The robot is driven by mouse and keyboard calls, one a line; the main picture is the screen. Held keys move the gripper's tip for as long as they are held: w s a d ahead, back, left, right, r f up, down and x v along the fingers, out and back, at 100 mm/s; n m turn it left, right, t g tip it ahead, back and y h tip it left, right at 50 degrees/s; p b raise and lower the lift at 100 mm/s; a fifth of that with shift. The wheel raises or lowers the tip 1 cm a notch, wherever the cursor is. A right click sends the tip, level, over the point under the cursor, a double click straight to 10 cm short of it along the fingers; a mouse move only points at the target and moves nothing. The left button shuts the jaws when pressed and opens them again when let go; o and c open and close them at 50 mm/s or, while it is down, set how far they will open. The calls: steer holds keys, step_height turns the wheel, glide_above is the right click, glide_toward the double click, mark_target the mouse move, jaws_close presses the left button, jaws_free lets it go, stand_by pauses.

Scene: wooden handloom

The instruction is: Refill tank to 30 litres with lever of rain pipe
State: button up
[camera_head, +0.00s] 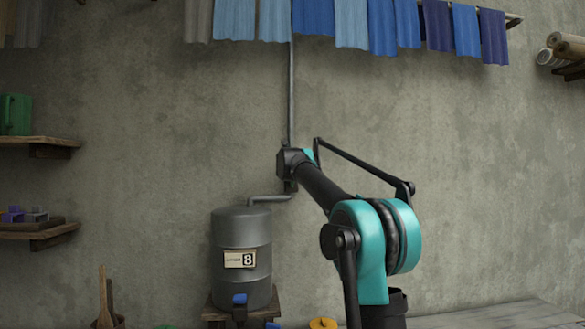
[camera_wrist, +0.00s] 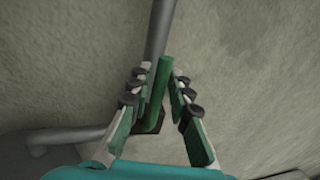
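The grey tank (camera_head: 241,232) stands on a wooden stand at the lower centre of the head view. Its plate (camera_head: 240,259) shows the number 8; the small text beside it is too small to read. The grey rain pipe (camera_head: 291,95) runs down the wall and bends left over the tank. In the wrist view, a green lever (camera_wrist: 163,82) rises beside the pipe (camera_wrist: 158,40). My gripper (camera_wrist: 162,78) is open with its fingers on either side of the lever. The left finger is close to it, perhaps touching; a gap shows on the right. My arm hides the lever in the head view.
A blue tap (camera_head: 240,299) is on the tank's lower front. Blue cloths (camera_head: 352,22) hang above. Shelves at left hold a green can (camera_head: 15,115) and small blocks. Fabric rolls (camera_head: 568,46) lie at upper right. The wall around my arm is bare.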

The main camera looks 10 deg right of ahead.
jaws_close()
